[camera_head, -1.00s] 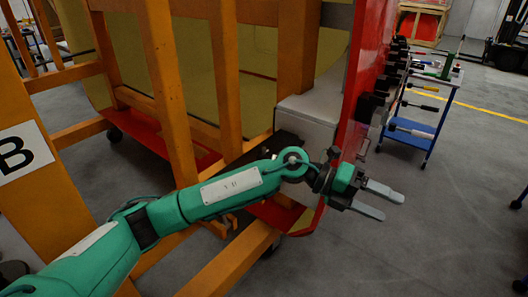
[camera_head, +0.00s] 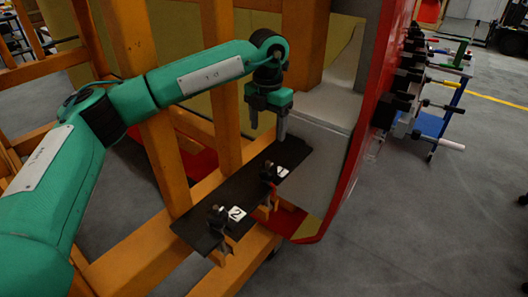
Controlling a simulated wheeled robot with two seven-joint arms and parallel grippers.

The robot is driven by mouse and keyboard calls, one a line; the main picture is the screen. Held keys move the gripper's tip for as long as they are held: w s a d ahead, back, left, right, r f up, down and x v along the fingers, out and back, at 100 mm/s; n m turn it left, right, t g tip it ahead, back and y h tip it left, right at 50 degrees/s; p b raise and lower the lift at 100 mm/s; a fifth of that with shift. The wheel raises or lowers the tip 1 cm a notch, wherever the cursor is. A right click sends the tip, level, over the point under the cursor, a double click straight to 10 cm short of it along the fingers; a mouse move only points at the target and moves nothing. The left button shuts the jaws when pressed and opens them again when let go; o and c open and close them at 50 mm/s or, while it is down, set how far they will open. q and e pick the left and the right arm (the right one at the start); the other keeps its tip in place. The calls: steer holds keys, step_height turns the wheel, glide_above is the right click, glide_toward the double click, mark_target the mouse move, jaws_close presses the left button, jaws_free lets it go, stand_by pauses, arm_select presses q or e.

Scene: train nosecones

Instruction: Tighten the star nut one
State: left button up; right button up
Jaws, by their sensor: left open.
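A dark plate (camera_head: 205,226) lies on the orange frame beside the grey-white block. Two black star nuts stand on it. The farther star nut (camera_head: 268,172) is beside a small white label whose mark is hard to read. The nearer star nut (camera_head: 217,214) is beside a white label marked 2. My left gripper (camera_head: 282,134) is open and points down, above and slightly behind the farther star nut, apart from it. Its fingers overlap in this view, so the gap between them is hidden. My right gripper is out of view.
An orange post (camera_head: 222,80) stands close to my left arm. A grey-white block (camera_head: 325,150) and a red panel (camera_head: 362,140) with several black clamps stand just right of the plate. A blue cart (camera_head: 432,124) is behind. Grey floor at right is open.

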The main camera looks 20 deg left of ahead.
mark_target(268, 167)
arm_select(q)
steer(key=shift+s+d+f+p, duration=0.3)
steer(key=shift+s+f+p, duration=0.25)
steer(key=shift+s+f, duration=0.3)
steer(key=f, duration=0.2)
steer(key=f+p, duration=0.1)
steer(key=f, duration=0.1)
steer(key=shift+w, duration=0.25)
step_height(268, 167, down, 2)
steer(key=shift+w+a+p, duration=0.1)
steer(key=shift+p, duration=0.25)
step_height(268, 167, down, 4)
steer(key=shift+r+p, duration=0.1)
steer(key=shift+p, duration=0.4)
steer(key=shift+f, duration=0.7)
steer(key=shift+c, duration=1.1)
steer(key=c, duration=0.7)
steer(key=shift+c, duration=0.4)
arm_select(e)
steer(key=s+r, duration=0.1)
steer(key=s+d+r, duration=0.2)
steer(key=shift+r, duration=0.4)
